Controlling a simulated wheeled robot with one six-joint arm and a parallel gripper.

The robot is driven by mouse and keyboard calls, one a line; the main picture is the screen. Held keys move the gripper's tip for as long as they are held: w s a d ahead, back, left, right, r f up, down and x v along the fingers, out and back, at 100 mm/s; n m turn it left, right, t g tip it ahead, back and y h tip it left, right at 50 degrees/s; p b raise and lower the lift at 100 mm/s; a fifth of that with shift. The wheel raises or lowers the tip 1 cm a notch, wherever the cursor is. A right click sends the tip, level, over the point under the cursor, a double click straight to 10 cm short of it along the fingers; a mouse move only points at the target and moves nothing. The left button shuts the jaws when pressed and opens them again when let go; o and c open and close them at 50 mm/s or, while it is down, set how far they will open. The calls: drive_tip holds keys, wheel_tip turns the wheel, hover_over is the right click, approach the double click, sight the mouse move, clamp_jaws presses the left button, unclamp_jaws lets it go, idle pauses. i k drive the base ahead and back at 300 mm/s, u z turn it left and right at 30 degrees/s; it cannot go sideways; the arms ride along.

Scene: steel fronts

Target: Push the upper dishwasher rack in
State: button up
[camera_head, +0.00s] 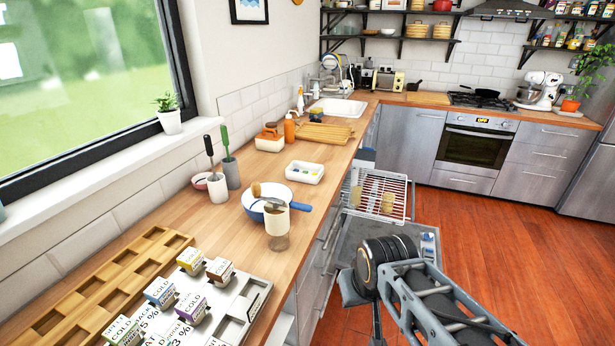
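The upper dishwasher rack (398,191) is a white wire rack with reddish tines, pulled out from under the counter to the left. A few tan, cup-like items stand in it. The dishwasher door (352,236) is folded down below the rack, its lower part hidden behind my arm. My arm reaches up from the bottom right, with a black round joint in front of the door. I cannot make out the fingers of my gripper. No contact between my arm and the rack shows.
Red wooden floor (510,270) is clear to the right. An oven (470,148) stands at the back.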

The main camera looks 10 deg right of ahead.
sight(359, 163)
drive_tip(key=z, duration=0.75)
drive_tip(key=k, duration=0.95)
drive_tip(key=z, duration=2.65)
drive_tip(key=i, duration=0.2)
drive_tip(key=u, duration=0.8)
drive_tip(key=i, duration=1.5)
drive_tip(key=u, duration=0.55)
drive_tip(key=i, duration=0.75)
drive_tip(key=u, duration=1.45)
drive_tip(key=i, duration=0.65)
drive_tip(key=u, duration=0.6)
